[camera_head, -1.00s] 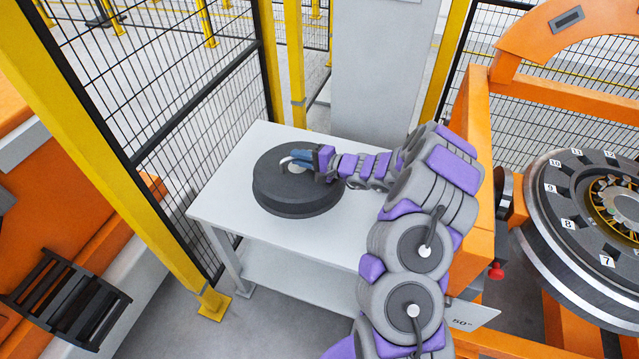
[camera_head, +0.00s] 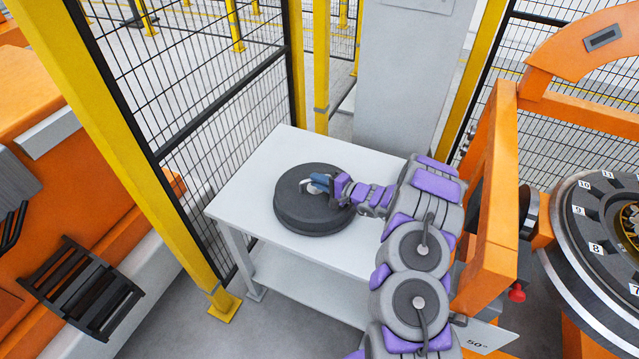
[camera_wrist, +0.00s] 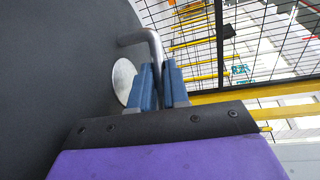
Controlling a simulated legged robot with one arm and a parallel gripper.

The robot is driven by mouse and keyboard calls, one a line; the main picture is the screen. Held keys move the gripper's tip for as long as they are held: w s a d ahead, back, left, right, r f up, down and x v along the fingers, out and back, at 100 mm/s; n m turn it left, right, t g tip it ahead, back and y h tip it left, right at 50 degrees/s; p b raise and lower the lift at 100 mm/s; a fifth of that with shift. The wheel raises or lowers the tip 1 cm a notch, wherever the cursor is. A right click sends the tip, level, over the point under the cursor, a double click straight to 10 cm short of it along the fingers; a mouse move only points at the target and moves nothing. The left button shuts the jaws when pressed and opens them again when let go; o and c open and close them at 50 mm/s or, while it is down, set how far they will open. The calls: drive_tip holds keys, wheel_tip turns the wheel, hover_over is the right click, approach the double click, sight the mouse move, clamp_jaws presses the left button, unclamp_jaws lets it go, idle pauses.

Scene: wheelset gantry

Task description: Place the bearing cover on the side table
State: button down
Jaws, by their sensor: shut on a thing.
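The bearing cover (camera_head: 312,217) is a thick dark grey disc with a lighter round centre plate and a bent metal handle. In the head view it is at the side table (camera_head: 262,165), over the middle of the white top. It looks level and seems to rest on the top, though a small gap cannot be ruled out. My gripper (camera_head: 322,184) reaches in from the right with its blue fingers shut on the handle. In the wrist view the cover (camera_wrist: 50,70) fills the left side, and the fingers (camera_wrist: 160,85) close around the handle's lower end.
A mesh fence with a yellow post (camera_head: 150,150) stands left and behind the table. An orange frame (camera_head: 490,210) stands right of it, with the numbered wheel (camera_head: 600,225) beyond. A grey cabinet (camera_head: 410,75) is behind. The table's near left and back left areas are bare.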

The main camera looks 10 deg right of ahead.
drive_tip(key=shift+a+f, duration=0.2)
drive_tip(key=shift+a, duration=0.1)
drive_tip(key=c, duration=1.6)
unclamp_jaws()
drive_tip(key=o, duration=0.5)
drive_tip(key=shift+d, duration=0.3)
drive_tip(key=shift+o, duration=0.2)
drive_tip(key=shift+s, duration=0.1)
